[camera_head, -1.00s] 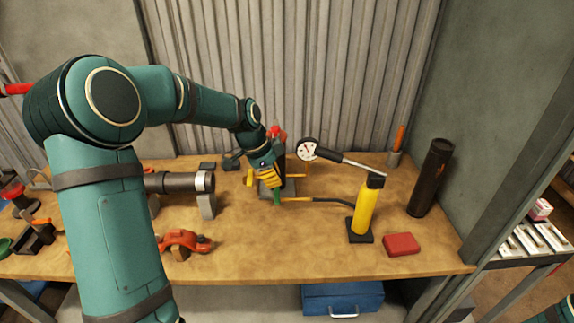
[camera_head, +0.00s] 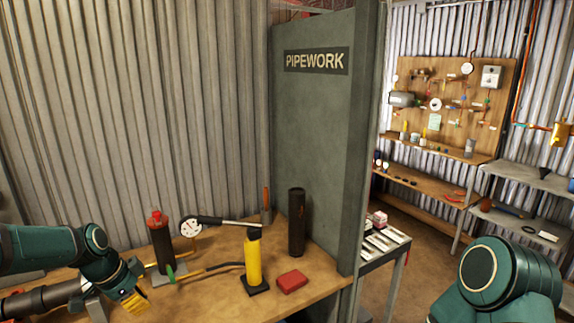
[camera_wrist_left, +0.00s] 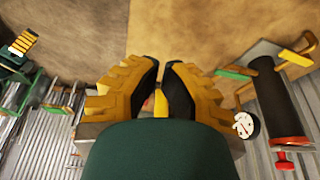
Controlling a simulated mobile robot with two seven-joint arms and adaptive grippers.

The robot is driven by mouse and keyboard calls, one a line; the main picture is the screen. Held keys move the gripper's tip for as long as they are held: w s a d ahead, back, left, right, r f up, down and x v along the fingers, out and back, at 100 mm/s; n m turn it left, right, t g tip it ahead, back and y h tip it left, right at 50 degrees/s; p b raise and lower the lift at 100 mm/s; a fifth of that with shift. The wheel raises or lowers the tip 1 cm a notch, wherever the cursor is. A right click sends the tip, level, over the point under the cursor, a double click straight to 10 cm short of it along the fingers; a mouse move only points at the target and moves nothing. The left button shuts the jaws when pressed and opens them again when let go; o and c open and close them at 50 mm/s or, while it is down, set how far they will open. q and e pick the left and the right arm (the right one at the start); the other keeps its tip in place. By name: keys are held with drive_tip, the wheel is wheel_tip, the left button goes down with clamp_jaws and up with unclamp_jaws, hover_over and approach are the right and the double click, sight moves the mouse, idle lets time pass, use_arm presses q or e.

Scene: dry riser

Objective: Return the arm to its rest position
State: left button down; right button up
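My left gripper (camera_head: 130,300) is at the lower left of the head view, over the workbench (camera_head: 215,295). It is left of and nearer than a dark cylinder with a red top (camera_head: 161,246). In the left wrist view the yellow fingers (camera_wrist_left: 161,72) stand a little apart, with bare bench beyond the tips and nothing held. The dark cylinder (camera_wrist_left: 280,105) also shows at the right there. My right arm (camera_head: 500,285) shows in part at the lower right of the head view; its gripper is out of the picture.
A dial gauge (camera_head: 190,227), a yellow upright body (camera_head: 253,265), a red block (camera_head: 292,281) and a tall black tube (camera_head: 297,222) stand on the bench. A grey partition (camera_head: 322,150) marked PIPEWORK rises at its right end. A side table (camera_head: 385,240) stands beyond.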

use_arm(q)
drive_tip(key=s+d+f+n, duration=0.1)
drive_tip(key=d+f+n, duration=0.3)
drive_tip(key=d+f, duration=0.75)
drive_tip(key=s+d+f+n, duration=0.8)
drive_tip(key=s+d+f, duration=0.3)
drive_tip(key=s+f, duration=0.3)
drive_tip(key=shift+s+d+g+h, duration=0.3)
drive_tip(key=shift+s+d, duration=0.1)
drive_tip(key=shift+s, duration=0.8)
